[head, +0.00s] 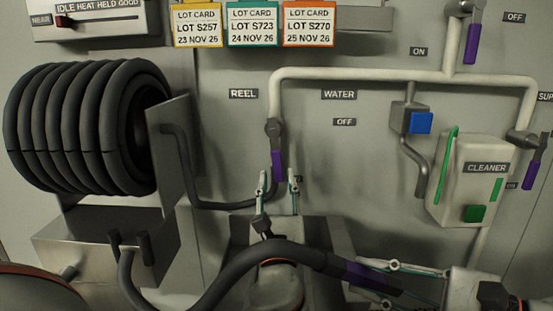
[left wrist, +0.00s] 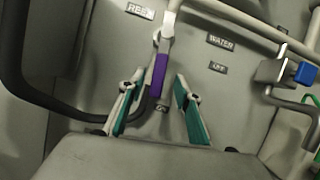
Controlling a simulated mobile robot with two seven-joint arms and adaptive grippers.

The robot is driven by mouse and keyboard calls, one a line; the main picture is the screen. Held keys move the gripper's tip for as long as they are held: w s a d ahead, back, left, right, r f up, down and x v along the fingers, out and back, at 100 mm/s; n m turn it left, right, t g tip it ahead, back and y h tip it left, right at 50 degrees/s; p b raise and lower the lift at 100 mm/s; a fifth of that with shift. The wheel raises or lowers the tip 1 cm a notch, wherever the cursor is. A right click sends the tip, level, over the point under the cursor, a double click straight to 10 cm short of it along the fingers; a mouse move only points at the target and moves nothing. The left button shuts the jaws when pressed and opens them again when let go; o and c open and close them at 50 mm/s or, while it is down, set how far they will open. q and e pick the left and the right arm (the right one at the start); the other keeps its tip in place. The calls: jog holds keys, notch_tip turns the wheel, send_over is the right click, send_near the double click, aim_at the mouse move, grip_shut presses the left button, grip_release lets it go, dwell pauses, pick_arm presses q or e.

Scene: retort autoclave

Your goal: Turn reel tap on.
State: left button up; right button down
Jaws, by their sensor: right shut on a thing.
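The reel tap (head: 273,128) sits on the white pipe below the REEL label, its purple handle (head: 279,165) hanging down. It also shows in the left wrist view, where the purple handle (left wrist: 159,72) reaches down between my fingers. My left gripper (head: 280,180) is open, one finger on each side of the handle's lower end. I cannot tell whether either finger touches it. My right gripper (head: 355,281) is shut on the purple grip of the dark hose (head: 235,260), at the lower right. A label beside the left gripper is mostly hidden.
A hose reel (head: 85,125) stands at the left. An OFF label (head: 344,122) is right of the tap. A cleaner box (head: 470,180) and another purple-handled tap (head: 530,165) are at the right. The dark hose crosses in front of my left arm.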

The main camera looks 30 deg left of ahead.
aim_at(277, 164)
pick_arm(q)
jog(key=x, duration=0.7)
jog(key=shift+p, duration=0.4)
jog(key=shift+f, duration=0.1)
grip_shut()
